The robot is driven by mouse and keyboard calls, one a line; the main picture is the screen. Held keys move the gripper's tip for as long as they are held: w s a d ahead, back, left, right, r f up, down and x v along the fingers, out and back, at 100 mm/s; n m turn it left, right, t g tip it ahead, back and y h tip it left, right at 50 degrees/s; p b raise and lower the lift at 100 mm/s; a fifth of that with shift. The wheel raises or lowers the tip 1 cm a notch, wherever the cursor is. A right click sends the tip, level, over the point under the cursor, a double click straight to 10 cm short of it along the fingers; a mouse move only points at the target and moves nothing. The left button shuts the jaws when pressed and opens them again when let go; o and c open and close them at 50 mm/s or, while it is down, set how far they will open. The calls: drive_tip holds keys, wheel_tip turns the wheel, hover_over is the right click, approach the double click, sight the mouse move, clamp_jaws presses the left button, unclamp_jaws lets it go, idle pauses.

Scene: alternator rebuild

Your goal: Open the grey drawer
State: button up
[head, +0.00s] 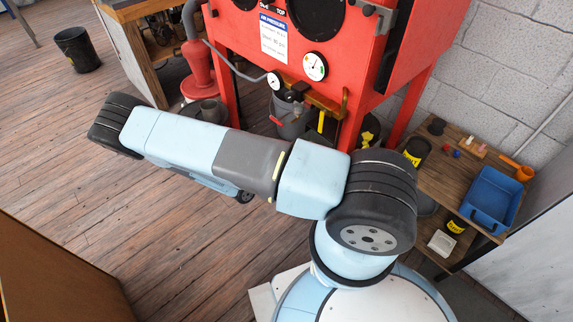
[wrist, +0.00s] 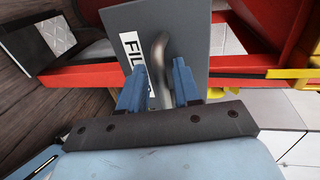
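The grey drawer (wrist: 192,22) shows in the wrist view as a flat grey front ahead of my gripper. It bears a white label (wrist: 133,62) with black letters beginning "FIL", the rest hidden behind a finger. A curved metal handle (wrist: 160,62) stands on the front. My gripper (wrist: 159,84) has its two blue fingers apart, one on each side of the handle's lower part. A gap shows on the handle's left; contact with the right finger cannot be told. I cannot make out the drawer or gripper in the head view.
A red blast cabinet (head: 345,60) with gauges stands behind my arm. A wooden bench (head: 440,180) with a blue tray (head: 490,197) is at right. A black bucket (head: 77,48) stands at far left. A brown panel (head: 50,275) fills the lower left. Wooden floor between is clear.

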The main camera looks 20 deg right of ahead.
drive_tip(key=v, duration=1.3)
drive_tip(key=shift+a, duration=0.2)
drive_tip(key=w+d+r+m+g+y, duration=0.15)
drive_tip(key=r+m+g+y, duration=0.25)
drive_tip(key=r+m, duration=1.05)
drive_tip(key=d+r+m+g+y, duration=0.35)
drive_tip(key=r+m, duration=0.55)
drive_tip(key=r, duration=1.1)
drive_tip(key=s+d+r+m+t+y, duration=0.3)
drive_tip(key=s+r+m, duration=0.5)
drive_tip(key=r, duration=0.3)
drive_tip(key=s+d+r+m+t+y, duration=0.3)
drive_tip(key=s+r+m, duration=0.6)
drive_tip(key=r, duration=0.3)
drive_tip(key=shift+s+r+t+y, duration=0.2)
drive_tip(key=shift+s+t+y, duration=0.25)
drive_tip(key=shift+s+t, duration=0.2)
